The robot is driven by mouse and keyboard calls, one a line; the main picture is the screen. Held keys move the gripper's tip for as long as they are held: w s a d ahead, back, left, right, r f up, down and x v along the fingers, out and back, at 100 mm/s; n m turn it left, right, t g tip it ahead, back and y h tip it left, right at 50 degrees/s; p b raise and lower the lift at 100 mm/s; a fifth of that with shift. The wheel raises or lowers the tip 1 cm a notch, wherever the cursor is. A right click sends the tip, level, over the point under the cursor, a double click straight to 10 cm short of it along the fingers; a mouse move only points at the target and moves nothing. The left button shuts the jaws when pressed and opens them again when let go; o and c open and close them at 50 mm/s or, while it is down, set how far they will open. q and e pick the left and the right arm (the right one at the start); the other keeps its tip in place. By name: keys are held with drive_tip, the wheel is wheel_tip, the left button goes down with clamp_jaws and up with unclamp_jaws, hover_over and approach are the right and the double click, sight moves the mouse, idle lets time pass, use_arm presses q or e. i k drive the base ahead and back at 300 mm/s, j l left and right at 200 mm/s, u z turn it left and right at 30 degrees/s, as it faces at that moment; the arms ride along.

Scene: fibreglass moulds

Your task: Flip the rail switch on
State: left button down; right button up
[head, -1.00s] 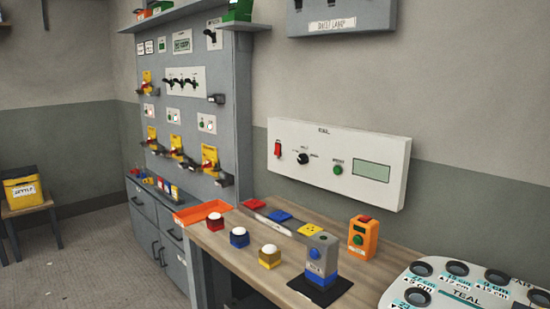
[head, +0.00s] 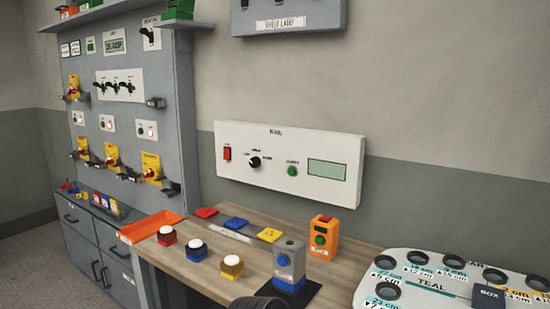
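A white panel labelled RAIL, though the lettering is blurred (head: 333,189), is fixed to the wall above the wooden bench. At its left end is a red rocker switch (head: 227,153); which way it is tipped is too small to tell. Right of the switch are a black knob (head: 254,162), a green button (head: 292,171) and a pale green display (head: 327,170) with no readable text. Neither gripper shows clearly. A dark rounded piece, perhaps part of my arm, pokes in at the bottom edge below the panel.
The bench (head: 205,274) holds several coloured button boxes, an orange tray (head: 150,226), a grey box with a blue button (head: 289,262) and an orange box (head: 323,237). A white board with round holes (head: 430,290) is at right. A grey switch cabinet (head: 180,100) stands left.

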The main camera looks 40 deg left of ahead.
sight(226, 150)
drive_tip(key=k+j+z, duration=0.25)
drive_tip(key=j, duration=0.25)
drive_tip(key=j+z, duration=0.2)
drive_tip(key=j, duration=0.35)
drive_tip(key=k+j+z, duration=0.25)
drive_tip(key=j, duration=0.2)
drive_tip(key=k+j+z, duration=0.25)
drive_tip(key=j, duration=0.15)
drive_tip(key=k+j+z, duration=0.2)
drive_tip(key=k+j, duration=0.5)
drive_tip(key=j, duration=0.15)
drive_tip(key=k+j, duration=0.5)
drive_tip(key=j, duration=0.2)
